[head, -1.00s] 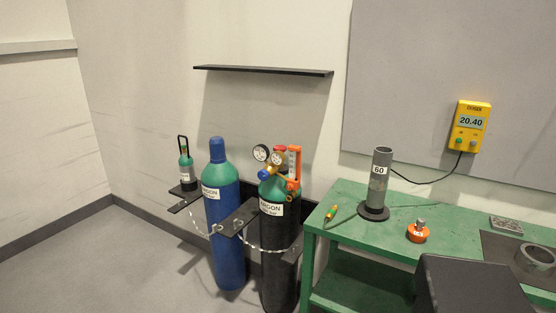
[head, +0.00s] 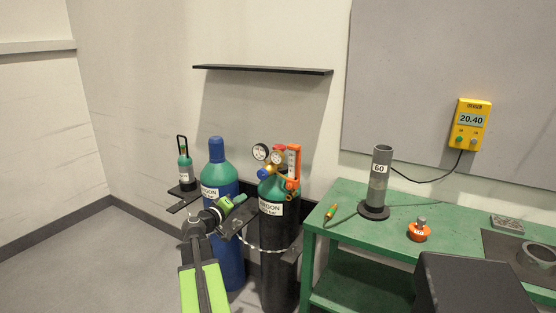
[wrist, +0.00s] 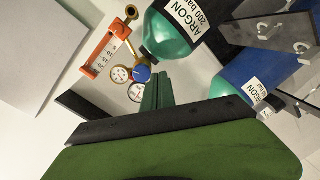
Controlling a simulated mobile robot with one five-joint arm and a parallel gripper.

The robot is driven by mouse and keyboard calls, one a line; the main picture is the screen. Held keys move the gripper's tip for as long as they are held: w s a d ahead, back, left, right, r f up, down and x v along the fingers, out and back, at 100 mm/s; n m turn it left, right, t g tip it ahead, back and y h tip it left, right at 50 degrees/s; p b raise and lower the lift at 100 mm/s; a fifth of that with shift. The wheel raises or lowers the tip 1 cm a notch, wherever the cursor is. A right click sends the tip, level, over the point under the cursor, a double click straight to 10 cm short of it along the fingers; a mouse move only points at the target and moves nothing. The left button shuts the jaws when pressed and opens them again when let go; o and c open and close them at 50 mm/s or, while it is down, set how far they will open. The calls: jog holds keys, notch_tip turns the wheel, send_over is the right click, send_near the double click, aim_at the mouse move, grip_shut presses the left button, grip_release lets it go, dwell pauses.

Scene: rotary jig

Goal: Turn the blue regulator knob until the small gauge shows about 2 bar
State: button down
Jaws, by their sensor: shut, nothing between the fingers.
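The blue regulator knob (head: 264,175) sits on the brass regulator at the top of the black and green argon cylinder (head: 280,225). In the wrist view the knob (wrist: 141,74) is just beyond and left of my fingertips. Two round white-faced gauges stand by it, one at the left (head: 260,152) and one nearer the middle (head: 277,158); their needles are too small to read. My gripper (head: 241,199) is shut and empty, below and left of the knob in the head view. Its green fingers (wrist: 157,90) show together in the wrist view, apparently apart from the knob.
An orange flowmeter (head: 293,166) rises right beside the regulator. A blue argon cylinder (head: 228,250) stands left, behind my arm. A chain (head: 262,249) crosses the black cylinder. A green bench (head: 345,225) with a grey tube (head: 380,178) stands at right. A shelf (head: 262,70) hangs above.

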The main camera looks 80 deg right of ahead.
jog(key=s+d+r+h, duration=0.1)
jog(key=s+d+r, duration=0.1)
jog(key=s+d, duration=0.4)
jog(key=d, duration=0.4)
jog(key=shift+s+r+g, duration=0.2)
jog(key=shift+s+g, duration=0.1)
jog(key=shift+g, duration=0.1)
jog(key=shift+w+d+r, duration=0.1)
jog(key=shift+w+d, duration=0.05)
jog(key=shift+w, duration=0.1)
dwell(0.7)
jog(key=shift+f, duration=0.2)
jog(key=a, duration=0.6)
jog(key=shift+w+f+b, duration=0.2)
jog(key=shift+w+b, duration=0.1)
jog(key=shift+w, duration=0.1)
